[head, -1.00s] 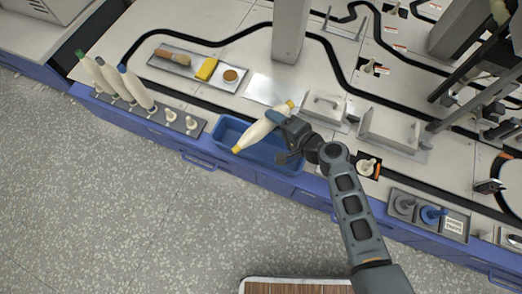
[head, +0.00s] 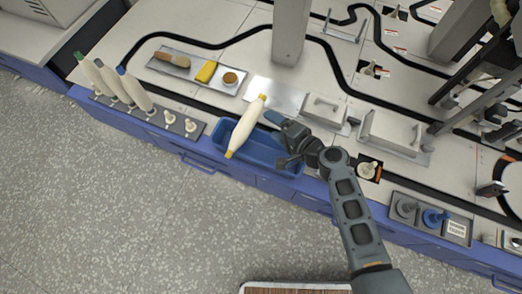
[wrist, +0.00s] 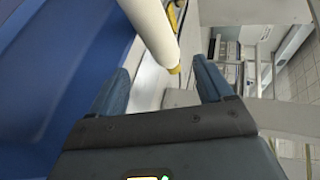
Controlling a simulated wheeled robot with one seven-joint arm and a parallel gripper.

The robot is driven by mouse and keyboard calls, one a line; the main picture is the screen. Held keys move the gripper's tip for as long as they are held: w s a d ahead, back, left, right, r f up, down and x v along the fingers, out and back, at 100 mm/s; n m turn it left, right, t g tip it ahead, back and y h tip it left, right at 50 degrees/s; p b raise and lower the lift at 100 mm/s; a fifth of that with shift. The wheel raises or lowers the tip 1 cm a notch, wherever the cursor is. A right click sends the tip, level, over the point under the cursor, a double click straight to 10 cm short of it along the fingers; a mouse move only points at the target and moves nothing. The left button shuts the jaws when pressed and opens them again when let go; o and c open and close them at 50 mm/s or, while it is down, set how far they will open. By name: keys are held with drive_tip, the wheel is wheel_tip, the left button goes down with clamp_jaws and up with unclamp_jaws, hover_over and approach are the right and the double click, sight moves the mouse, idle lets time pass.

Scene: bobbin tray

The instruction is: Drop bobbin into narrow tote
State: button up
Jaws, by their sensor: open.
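The cream bobbin (head: 247,127) with yellow ends lies tilted across the narrow blue tote (head: 285,163) in the head view. Its lower end reaches over the tote's front side and its upper end points toward the back; I cannot tell whether it rests on the rims. My gripper (head: 275,122) is open, just right of the bobbin and apart from it. In the wrist view the bobbin (wrist: 154,30) shows beyond the open fingers (wrist: 165,88), with the blue tote wall (wrist: 60,70) at left.
A peg rack (head: 150,113) with several upright bobbins stands left of the tote. A metal tray (head: 180,70) with a brush, a yellow block and a round item lies behind. Handled metal covers (head: 395,135) are at right. A grey post (head: 289,35) rises behind the tote.

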drive_tip(key=p+v, duration=0.1)
drive_tip(key=v, duration=0.6)
drive_tip(key=shift+s+d+p, duration=0.25)
drive_tip(key=shift+d+p, duration=0.05)
drive_tip(key=shift+p, duration=0.05)
